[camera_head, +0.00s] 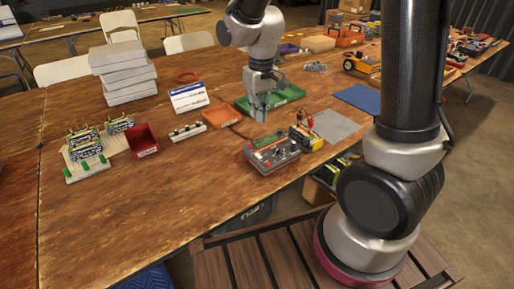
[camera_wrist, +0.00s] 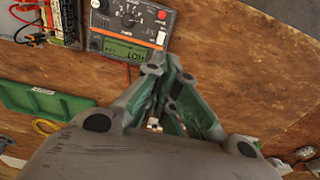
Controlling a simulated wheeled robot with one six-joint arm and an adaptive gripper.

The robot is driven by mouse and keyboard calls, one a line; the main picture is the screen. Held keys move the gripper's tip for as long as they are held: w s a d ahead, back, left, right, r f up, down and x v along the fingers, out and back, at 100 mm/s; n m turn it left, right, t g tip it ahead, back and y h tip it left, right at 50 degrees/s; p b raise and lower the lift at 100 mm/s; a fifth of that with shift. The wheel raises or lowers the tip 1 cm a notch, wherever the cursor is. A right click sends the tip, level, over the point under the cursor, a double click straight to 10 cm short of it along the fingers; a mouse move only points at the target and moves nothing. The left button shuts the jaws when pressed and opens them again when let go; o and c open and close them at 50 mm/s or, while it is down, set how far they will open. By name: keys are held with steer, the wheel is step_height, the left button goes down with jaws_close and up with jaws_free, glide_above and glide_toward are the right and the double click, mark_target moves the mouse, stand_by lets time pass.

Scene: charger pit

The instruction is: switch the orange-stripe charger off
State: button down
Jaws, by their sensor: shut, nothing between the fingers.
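The charger (camera_head: 272,150) is a grey box with orange edging and a green display, near the front edge of the wooden table. In the wrist view the charger (camera_wrist: 128,28) shows at the top, with a dark dial, a red round button (camera_wrist: 163,15) and a lit green display (camera_wrist: 125,46). My gripper (camera_head: 261,118) is shut and empty, pointing down just behind the charger in the head view. In the wrist view my gripper (camera_wrist: 172,62) has its fingertips just beyond the charger's display side, apparently above it and not touching. The switch position cannot be read.
A yellow-and-black pack (camera_head: 305,137) with red leads stands right beside the charger. A green tray (camera_head: 285,97) and an orange box (camera_head: 222,116) lie behind it. A grey mat (camera_head: 335,125) is at right. Bare table (camera_head: 190,185) lies to the left.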

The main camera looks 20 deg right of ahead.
mark_target(257, 153)
steer(key=f, duration=1.4)
steer(key=shift+w+a, duration=0.1)
steer(key=shift+w, duration=0.3)
